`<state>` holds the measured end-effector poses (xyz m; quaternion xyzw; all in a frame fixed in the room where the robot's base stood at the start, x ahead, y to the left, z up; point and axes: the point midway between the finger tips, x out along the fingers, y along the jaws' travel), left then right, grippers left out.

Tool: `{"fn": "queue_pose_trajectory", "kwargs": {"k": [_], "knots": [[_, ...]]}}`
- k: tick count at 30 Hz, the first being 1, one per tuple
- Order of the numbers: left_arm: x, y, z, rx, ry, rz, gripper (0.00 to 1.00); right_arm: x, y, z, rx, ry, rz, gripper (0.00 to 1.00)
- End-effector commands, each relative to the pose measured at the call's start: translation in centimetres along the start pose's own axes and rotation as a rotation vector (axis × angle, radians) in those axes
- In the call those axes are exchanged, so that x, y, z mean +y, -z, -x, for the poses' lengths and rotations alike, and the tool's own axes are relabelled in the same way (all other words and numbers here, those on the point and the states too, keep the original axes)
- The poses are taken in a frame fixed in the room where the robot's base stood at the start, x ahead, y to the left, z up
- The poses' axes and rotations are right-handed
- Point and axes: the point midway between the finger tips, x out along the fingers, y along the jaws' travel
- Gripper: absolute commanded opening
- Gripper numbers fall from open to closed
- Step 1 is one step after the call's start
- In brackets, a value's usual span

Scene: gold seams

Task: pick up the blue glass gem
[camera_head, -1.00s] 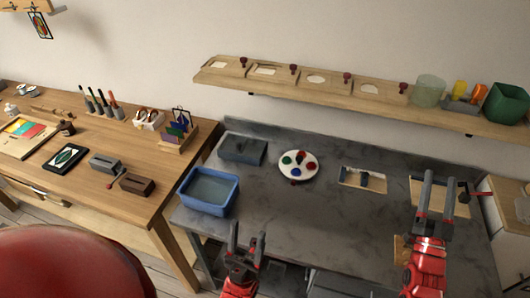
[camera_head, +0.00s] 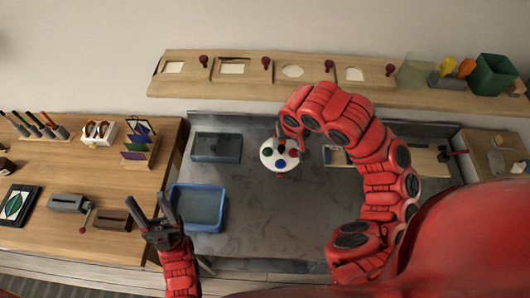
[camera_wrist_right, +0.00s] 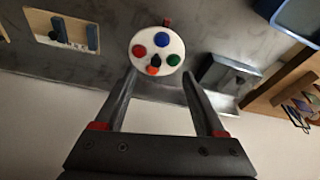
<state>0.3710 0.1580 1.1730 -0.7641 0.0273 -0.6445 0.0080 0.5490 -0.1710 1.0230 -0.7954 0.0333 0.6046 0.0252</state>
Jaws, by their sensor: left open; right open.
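A round white plate (camera_head: 265,163) with several coloured gems sits on the grey bench. The blue gem (camera_head: 281,163) lies on the plate's near side in the head view. In the right wrist view the blue gem (camera_wrist_right: 161,40) is on the plate's far side from my fingers, beyond a dark piece and an orange-red one. My right gripper (camera_wrist_right: 158,76) is open and empty, with the plate showing past its fingertips. In the head view it reaches over the plate's back edge, partly hidden by my arm. My left gripper (camera_head: 152,203) is open and empty at the bench's front left.
A blue tub (camera_head: 197,208) and a grey tray (camera_head: 215,147) stand left of the plate. A wooden board (camera_head: 335,156) to the right is partly hidden by my right arm. A wall shelf (camera_head: 220,88) runs behind the bench. Bare bench lies in front of the plate.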

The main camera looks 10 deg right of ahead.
Motion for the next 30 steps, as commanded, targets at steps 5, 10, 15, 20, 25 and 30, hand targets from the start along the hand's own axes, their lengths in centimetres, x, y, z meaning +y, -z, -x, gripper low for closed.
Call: {"fn": "queue_pose_trajectory", "kwargs": {"k": [5, 10, 15, 20, 25, 30], "knots": [[0.1, -0.2, 0.9, 0.000, 0.000, 0.000, 0.57, 0.0, -0.5, -3.4, -0.013, -0.002, 0.000, 0.72], [0.1, -0.4, 2.3, 0.000, 0.000, 0.000, 0.57, -0.1, -0.6, -7.7, -0.012, 0.001, -0.001, 0.72], [0.2, -0.6, 3.7, 0.000, 0.000, 0.000, 0.57, -0.1, -0.4, -11.0, -0.006, 0.001, -0.001, 0.72], [0.2, -0.7, 4.0, 0.000, 0.000, 0.000, 0.57, -0.1, -0.3, -12.1, -0.005, 0.000, 0.000, 0.72], [0.2, -0.6, 3.4, 0.000, 0.000, 0.000, 0.57, -0.3, -0.4, -13.2, -0.010, -0.003, 0.002, 0.72], [0.1, -0.4, 2.3, 0.000, 0.000, 0.000, 0.57, -0.6, -0.5, -15.5, -0.009, -0.003, 0.003, 0.72]]}}
